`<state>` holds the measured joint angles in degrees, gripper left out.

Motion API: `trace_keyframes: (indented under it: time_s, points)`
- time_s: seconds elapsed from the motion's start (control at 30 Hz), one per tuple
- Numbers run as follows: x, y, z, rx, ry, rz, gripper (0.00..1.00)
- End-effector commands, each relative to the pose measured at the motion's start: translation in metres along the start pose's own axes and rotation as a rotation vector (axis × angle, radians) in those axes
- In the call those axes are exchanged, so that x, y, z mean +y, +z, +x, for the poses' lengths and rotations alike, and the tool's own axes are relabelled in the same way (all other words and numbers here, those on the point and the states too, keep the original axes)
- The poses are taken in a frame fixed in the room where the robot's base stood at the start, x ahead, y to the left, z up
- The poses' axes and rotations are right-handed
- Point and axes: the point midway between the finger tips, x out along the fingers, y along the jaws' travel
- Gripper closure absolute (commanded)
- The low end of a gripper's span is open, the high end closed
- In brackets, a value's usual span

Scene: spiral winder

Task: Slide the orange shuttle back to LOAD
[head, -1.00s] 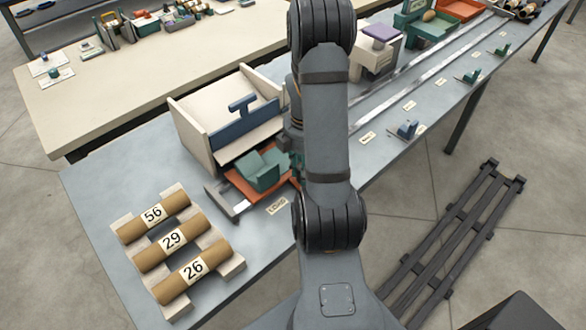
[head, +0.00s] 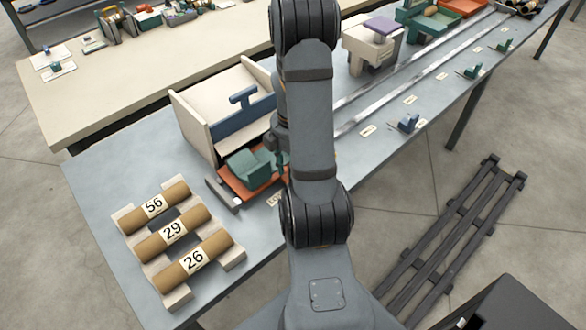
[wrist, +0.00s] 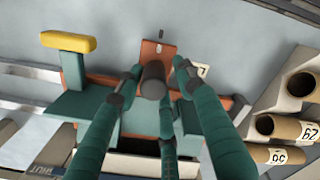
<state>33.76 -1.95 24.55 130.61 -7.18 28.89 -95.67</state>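The orange shuttle (head: 243,189) carries a green cradle (head: 249,165) and sits at the left end of the rails, close against the dark end stop (head: 222,193). The LOAD label (head: 274,200) lies just in front of it, partly hidden by my arm. In the wrist view, the shuttle's orange plate (wrist: 150,52) bears an upright dark knob (wrist: 153,82). A gap shows on the right side; contact on the left is unclear. In the head view my arm hides most of the gripper.
A cream bin with a blue front (head: 225,110) stands behind the shuttle. A yellow handle (wrist: 68,42) is near the gripper. The rails (head: 400,88) run clear to the right.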

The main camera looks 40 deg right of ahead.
Motion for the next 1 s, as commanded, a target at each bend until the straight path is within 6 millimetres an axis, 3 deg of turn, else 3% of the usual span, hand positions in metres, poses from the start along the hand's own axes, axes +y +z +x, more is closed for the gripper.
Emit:
trace_keyframes:
  time_s: [0.33,0.47,0.8,1.0]
  points:
    - [0.001,0.002,-0.001,-0.001,0.002,0.001,0.57]
    - [0.002,0.002,-0.011,-0.001,0.006,0.001,0.57]
    - [0.002,0.001,-0.079,0.0,0.009,0.001,0.57]
    - [0.002,0.001,-0.109,0.0,0.005,-0.001,0.57]
